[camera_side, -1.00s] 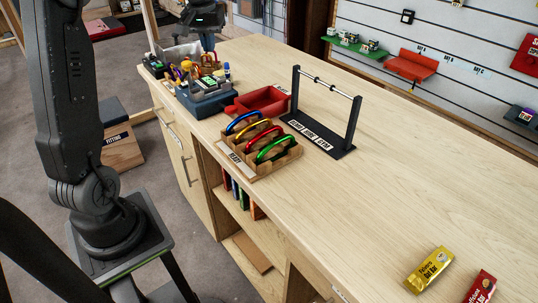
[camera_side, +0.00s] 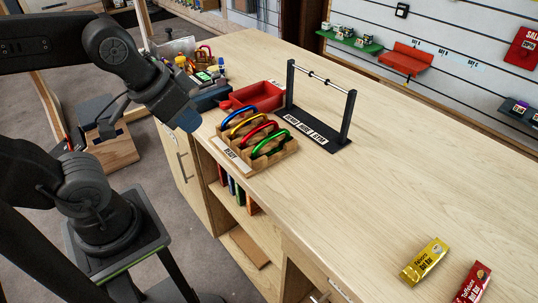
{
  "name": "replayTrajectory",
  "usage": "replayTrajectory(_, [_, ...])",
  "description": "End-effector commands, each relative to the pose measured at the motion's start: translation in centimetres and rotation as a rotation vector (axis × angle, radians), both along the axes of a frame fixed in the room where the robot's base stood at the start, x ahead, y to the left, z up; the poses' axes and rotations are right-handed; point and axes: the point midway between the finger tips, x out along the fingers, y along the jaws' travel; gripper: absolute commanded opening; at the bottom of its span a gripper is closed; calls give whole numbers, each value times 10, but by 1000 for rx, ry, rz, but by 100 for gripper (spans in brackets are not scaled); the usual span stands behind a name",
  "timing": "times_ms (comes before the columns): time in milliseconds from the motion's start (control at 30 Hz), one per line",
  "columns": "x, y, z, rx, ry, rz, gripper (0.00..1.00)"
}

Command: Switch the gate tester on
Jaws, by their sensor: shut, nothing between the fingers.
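A dark blue box (camera_side: 212,98), which looks like the gate tester, stands at the far left end of the bench. A small green-lit display (camera_side: 203,76) shows on or just above it. My arm hides its left part, and I cannot make out a switch on it. My gripper (camera_side: 187,121) points down in front of the box, near the bench's front edge. It is shut and empty. Whether it touches the box cannot be told from this angle.
A red tray (camera_side: 262,97) sits right of the box. A wooden rack (camera_side: 233,163) with several coloured carabiners stands nearer. A black stand (camera_side: 321,130) with a bar is behind it. Two bars in wrappers (camera_side: 425,261) lie at the front right. The bench's right half is mostly clear.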

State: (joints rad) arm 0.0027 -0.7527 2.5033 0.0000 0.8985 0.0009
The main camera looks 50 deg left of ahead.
Motion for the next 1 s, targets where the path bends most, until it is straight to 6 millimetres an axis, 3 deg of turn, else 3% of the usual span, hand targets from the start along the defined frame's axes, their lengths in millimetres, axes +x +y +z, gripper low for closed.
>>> replayTrajectory(367, [3, 2, 3, 3, 3, 5, 0])
replayTrajectory(567, [31, 22, 23, 36, 50, 20, 0])
replayTrajectory(767, [82, 73, 52, 84, 144, 36, 0])
replayTrajectory(1000, [133, 158, 70, 106, 262, 41, 0])
